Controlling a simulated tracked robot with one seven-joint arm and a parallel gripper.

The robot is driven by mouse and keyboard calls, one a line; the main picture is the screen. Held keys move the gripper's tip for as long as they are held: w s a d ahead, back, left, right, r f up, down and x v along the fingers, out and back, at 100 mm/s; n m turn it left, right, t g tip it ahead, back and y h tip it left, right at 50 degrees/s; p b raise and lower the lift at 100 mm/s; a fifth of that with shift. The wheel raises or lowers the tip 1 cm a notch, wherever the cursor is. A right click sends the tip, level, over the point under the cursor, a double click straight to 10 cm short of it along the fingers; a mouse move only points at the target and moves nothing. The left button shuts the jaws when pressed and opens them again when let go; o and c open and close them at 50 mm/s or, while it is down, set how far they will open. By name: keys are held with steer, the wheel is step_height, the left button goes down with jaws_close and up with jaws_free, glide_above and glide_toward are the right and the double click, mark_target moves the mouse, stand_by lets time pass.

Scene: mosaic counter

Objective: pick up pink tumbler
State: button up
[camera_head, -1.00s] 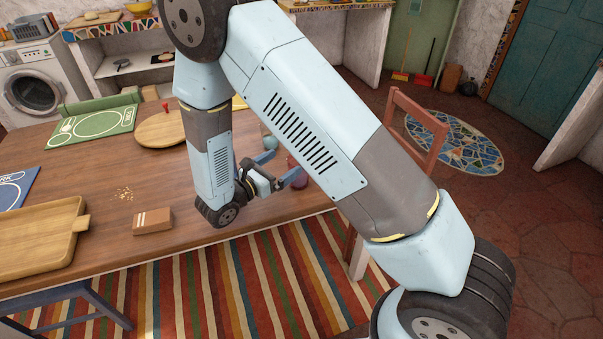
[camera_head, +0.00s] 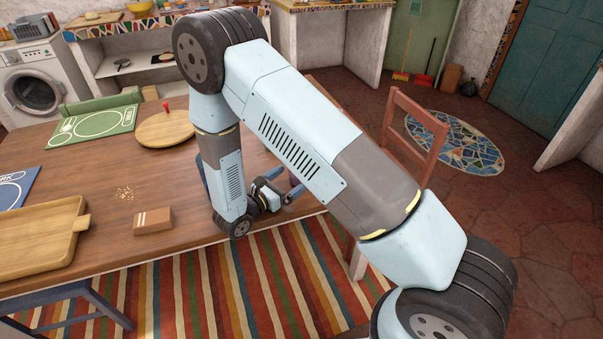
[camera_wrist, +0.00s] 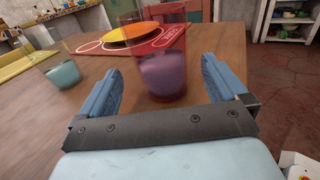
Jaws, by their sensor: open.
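The pink tumbler (camera_wrist: 163,72) is a clear pinkish glass with a purple filling in its lower part. It stands upright on the wooden table in the wrist view. My gripper (camera_wrist: 160,64) is open, with one blue finger to the left of the tumbler and one to the right. The tumbler shows between the fingers, and I cannot tell how deep between them it is. In the head view my gripper (camera_head: 286,192) is low over the table's right end, and my arm largely hides the tumbler there.
A glass with teal filling (camera_wrist: 63,73) stands to the left in the wrist view. A red placemat (camera_wrist: 165,40) with a yellow and orange plate (camera_wrist: 128,33) lies behind the tumbler. A wooden chair (camera_head: 418,135) stands close by the table's right end.

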steer(key=shift+x, duration=2.35)
steer(key=shift+c, duration=0.4)
steer(key=c, duration=1.2)
